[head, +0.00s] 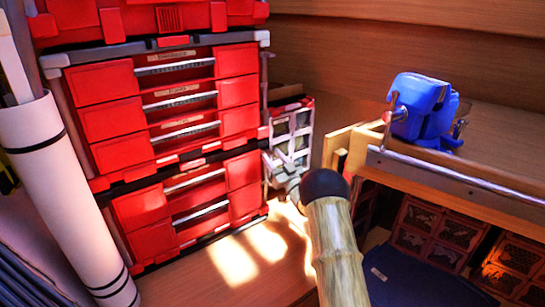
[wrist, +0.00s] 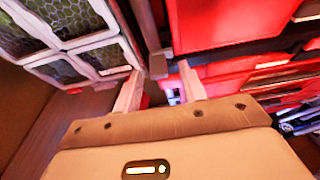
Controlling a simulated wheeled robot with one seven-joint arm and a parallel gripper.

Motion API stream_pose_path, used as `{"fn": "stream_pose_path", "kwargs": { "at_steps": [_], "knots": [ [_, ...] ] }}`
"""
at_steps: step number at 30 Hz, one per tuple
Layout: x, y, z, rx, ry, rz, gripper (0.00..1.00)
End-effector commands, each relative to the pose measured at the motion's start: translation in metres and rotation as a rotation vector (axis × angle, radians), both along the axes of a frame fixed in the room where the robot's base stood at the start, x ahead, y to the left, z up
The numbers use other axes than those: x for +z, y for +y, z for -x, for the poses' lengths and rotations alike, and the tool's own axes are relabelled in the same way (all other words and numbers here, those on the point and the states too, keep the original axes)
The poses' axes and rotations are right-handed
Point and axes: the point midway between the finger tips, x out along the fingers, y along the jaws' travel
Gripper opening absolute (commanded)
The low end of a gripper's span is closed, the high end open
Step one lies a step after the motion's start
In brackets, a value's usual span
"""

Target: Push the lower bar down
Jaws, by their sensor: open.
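A stack of red drawer units (head: 120,130) with grey trim stands at the left in the head view. Several silver bars cross its drawer fronts, including one low on the stack (head: 200,212); I cannot tell which one is the lower bar. My gripper (wrist: 160,72) is open in the wrist view, its two pale fingers apart with nothing clearly between them. It points toward the red unit (wrist: 215,25) and a white-framed mesh case.
The white-framed case (head: 291,140) stands just right of the stack; it also fills the wrist view's upper left (wrist: 75,25). A white roll (head: 55,185) leans at the left. A blue object (head: 420,105) sits on a wooden shelf at right. Sunlit wooden floor (head: 235,262) lies in front.

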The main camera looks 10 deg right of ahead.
Motion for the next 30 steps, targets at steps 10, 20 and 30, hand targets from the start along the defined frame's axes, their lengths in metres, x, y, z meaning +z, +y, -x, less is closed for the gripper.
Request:
{"fn": "stream_pose_path", "kwargs": {
  "at_steps": [10,20,30],
  "knots": [
    [0.001,0.001,-0.002,0.0,0.0,-0.001,0.36],
    [0.001,0.002,-0.002,0.001,0.0,0.0,0.0],
    [-0.027,0.002,-0.002,0.002,0.003,-0.001,0.0]
  ]
}}
